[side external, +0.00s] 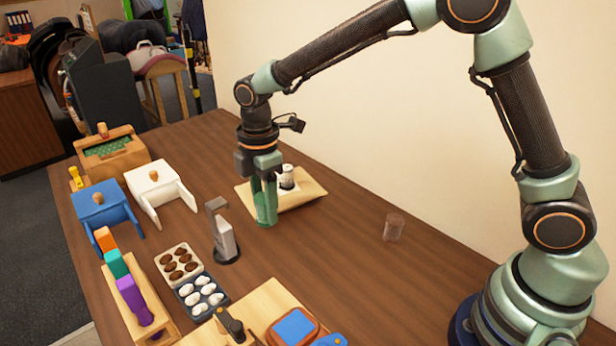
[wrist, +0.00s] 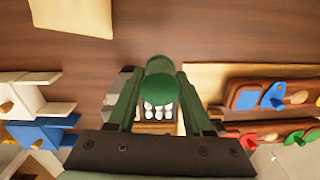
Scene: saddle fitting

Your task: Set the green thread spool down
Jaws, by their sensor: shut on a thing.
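The green thread spool (side external: 265,211) is upright between the fingers of my gripper (side external: 264,193), low over the table in front of the wooden tray. In the wrist view the spool (wrist: 159,87) shows its round green end between the two green fingers of my gripper (wrist: 161,76), which are shut on it. Spool and fingers are similar in colour and hard to separate in the side view. I cannot tell whether the spool's lower end touches the table (side external: 330,265).
The wooden tray (side external: 306,199) holds a small white-and-dark jar (side external: 287,176). A grey stand (side external: 222,235), trays of brown (side external: 180,262) and white pieces (side external: 201,297), and a rack of coloured blocks (side external: 137,303) stand nearby. A translucent brown cup (side external: 394,227) stands right; bare table lies between.

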